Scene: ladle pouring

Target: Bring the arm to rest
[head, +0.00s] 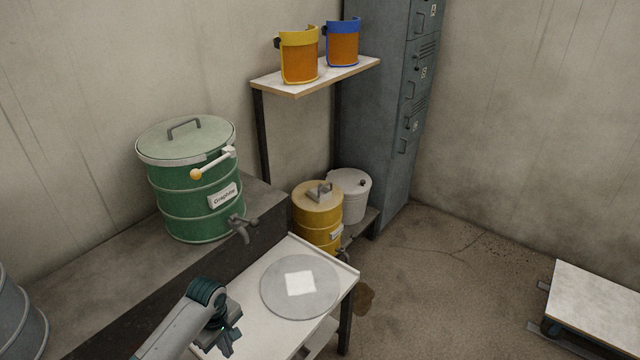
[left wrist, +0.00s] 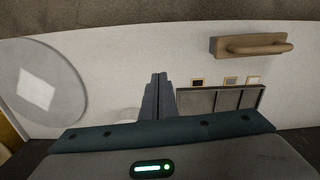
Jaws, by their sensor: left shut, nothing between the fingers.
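My left gripper (head: 228,342) is at the bottom of the head view, in front of the white table (head: 262,338). Its arm comes in from the lower left. In the left wrist view its two dark fingers (left wrist: 155,97) lie together, shut with nothing between them. The white tabletop (left wrist: 120,50) is behind them there. A round grey plate with a white square on it (head: 301,284) lies on the table, to the right of and beyond the gripper; it also shows at the left of the left wrist view (left wrist: 38,88). My right gripper is in neither view.
A green drum (head: 183,190) with a tap stands on a dark ledge. A yellow drum (head: 318,225) and a white bin (head: 354,205) stand behind the table. The left wrist view shows a brown handle (left wrist: 255,47) and a shallow grey tray (left wrist: 220,98).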

